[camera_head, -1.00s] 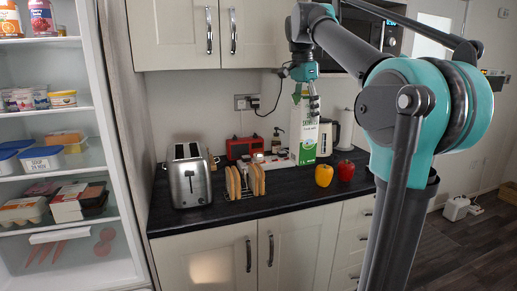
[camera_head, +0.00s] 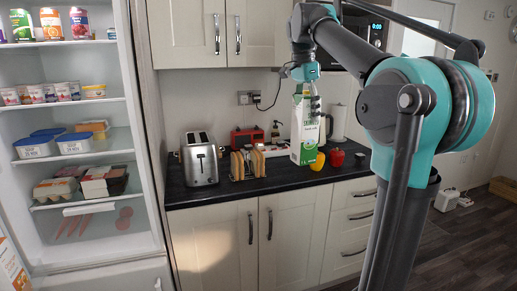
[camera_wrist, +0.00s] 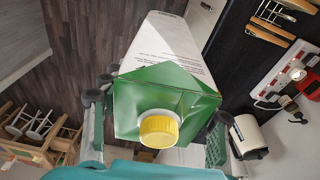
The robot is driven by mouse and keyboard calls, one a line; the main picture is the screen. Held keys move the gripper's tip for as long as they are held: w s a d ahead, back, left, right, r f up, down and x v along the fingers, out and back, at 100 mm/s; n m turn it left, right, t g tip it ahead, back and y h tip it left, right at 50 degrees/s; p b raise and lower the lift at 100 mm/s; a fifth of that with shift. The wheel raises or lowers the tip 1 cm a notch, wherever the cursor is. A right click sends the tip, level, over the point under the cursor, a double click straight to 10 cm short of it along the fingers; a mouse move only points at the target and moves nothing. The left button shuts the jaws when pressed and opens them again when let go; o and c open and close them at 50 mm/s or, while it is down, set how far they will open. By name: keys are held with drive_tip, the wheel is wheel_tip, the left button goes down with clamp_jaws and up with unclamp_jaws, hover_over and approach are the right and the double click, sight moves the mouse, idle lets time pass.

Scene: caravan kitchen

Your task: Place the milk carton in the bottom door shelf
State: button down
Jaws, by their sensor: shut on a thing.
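The milk carton (camera_head: 301,130) is white and green with a green top. It hangs upright in my gripper (camera_head: 311,98), which is shut on its upper part, in front of the counter. In the wrist view the carton's green gable top and yellow cap (camera_wrist: 159,129) fill the middle, with gripper fingers (camera_wrist: 158,110) on either side. The open fridge (camera_head: 95,215) stands at the left, with stocked shelves. A strip of its door (camera_head: 12,265), with an orange and white carton, shows at the lower left edge. The rest of the door and its bottom shelf are out of view.
Wall cupboards (camera_head: 226,30) hang above. The dark floor (camera_head: 460,240) at the right is mostly clear.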

drive_tip(key=shift+w+f, duration=0.75)
drive_tip(key=w+f+n, duration=0.3)
drive_tip(key=w+f, duration=0.2)
drive_tip(key=f, duration=0.8)
drive_tip(key=w+f+n, duration=0.3)
drive_tip(key=w+f, duration=0.2)
drive_tip(key=f, duration=0.9)
drive_tip(key=s+d+f+n, duration=0.1)
drive_tip(key=s+f+n, duration=0.1)
drive_tip(key=f, duration=0.7)
drive_tip(key=s+d+f+n+y, duration=0.1)
drive_tip(key=s+f+n, duration=0.2)
drive_tip(key=f, duration=0.5)
drive_tip(key=s+d+f+n+t, duration=0.1)
drive_tip(key=s+f+n, duration=0.1)
drive_tip(key=f, duration=0.7)
drive_tip(key=shift+s+d+f+n+y, duration=0.25)
drive_tip(key=shift+s+f+n+y, duration=0.05)
drive_tip(key=shift+s, duration=0.15)
